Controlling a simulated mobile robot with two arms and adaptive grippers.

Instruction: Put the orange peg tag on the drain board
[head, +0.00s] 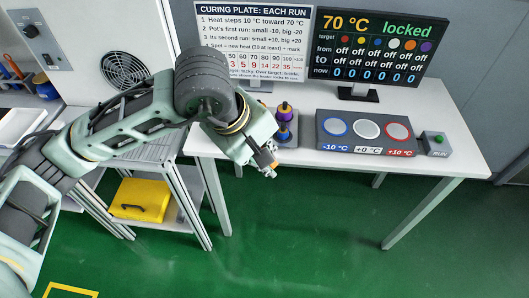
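My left gripper (268,167) hangs over the front left edge of the white table, pointing down and to the right. A small orange patch shows at its fingers; I cannot tell whether this is the orange peg tag or part of the gripper, nor whether the fingers are shut. Behind it stands a small holder (286,140) with purple pegs (284,113) and blue parts, partly hidden by my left wrist. No drain board can be made out for sure; a white tray (18,128) lies at the far left. My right gripper is out of view.
On the white table (455,150) stand a panel with three ringed buttons (366,131), a RUN button box (435,145), a screen reading 70 °C locked (378,45) and an instruction board (253,40). The green floor in front is clear.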

